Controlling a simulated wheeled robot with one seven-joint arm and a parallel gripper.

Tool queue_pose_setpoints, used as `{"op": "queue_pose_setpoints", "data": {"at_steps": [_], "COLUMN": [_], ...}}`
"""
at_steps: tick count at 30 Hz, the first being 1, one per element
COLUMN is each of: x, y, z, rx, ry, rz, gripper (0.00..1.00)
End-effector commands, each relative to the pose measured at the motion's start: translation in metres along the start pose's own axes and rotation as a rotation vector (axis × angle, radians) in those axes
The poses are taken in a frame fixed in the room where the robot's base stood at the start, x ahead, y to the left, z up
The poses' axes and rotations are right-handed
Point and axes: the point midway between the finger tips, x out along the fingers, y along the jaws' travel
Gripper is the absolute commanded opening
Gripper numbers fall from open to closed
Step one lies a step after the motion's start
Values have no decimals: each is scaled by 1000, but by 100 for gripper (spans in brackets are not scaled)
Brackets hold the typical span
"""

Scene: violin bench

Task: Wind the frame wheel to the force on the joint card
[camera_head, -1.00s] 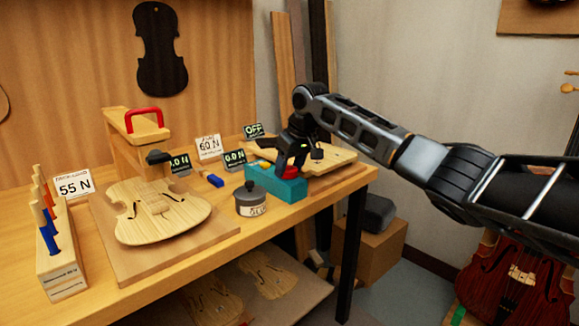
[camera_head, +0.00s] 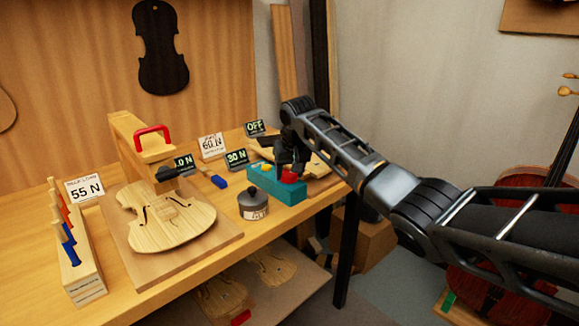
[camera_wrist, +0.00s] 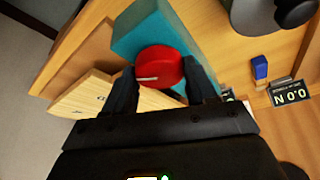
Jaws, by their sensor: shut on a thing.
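A red round wheel (camera_wrist: 160,66) with a white mark sits on a teal block (camera_wrist: 138,32). My gripper (camera_wrist: 159,72) is shut on it, one dark finger on each side. In the head view my gripper (camera_head: 290,157) is over the teal block (camera_head: 272,187), with the red wheel (camera_head: 289,177) partly hidden. A white card (camera_head: 211,146) behind reads 60 N; its small heading is unclear. A display (camera_head: 236,159) near the block seems to read 30 N. The left display (camera_head: 183,164) is partly covered; the wrist view shows a display (camera_wrist: 290,92) reading 0.0 N.
A wooden frame (camera_head: 130,138) with a red handle stands behind a violin plate (camera_head: 170,222). A grey lidded pot (camera_head: 253,202) is close left of the teal block. Another display (camera_head: 255,127) reads OFF. A card (camera_head: 84,190) reads 55 N above a tool rack (camera_head: 83,280).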

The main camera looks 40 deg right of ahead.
Motion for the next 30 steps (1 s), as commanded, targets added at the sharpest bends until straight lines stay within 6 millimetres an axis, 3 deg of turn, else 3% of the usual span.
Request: {"op": "queue_pose_setpoints", "data": {"at_steps": [6,7,14,23,30], "x": [-1,-1,0,-3,-36], "y": [-1,-1,0,0,0], "z": [-2,-2,-1,0,-1], "rx": [-3,-3,-3,-3,-2], "ry": [6,7,3,2,5], "rz": [-1,-1,-1,-1,-2], "gripper": [26,59,81,82,82]}}
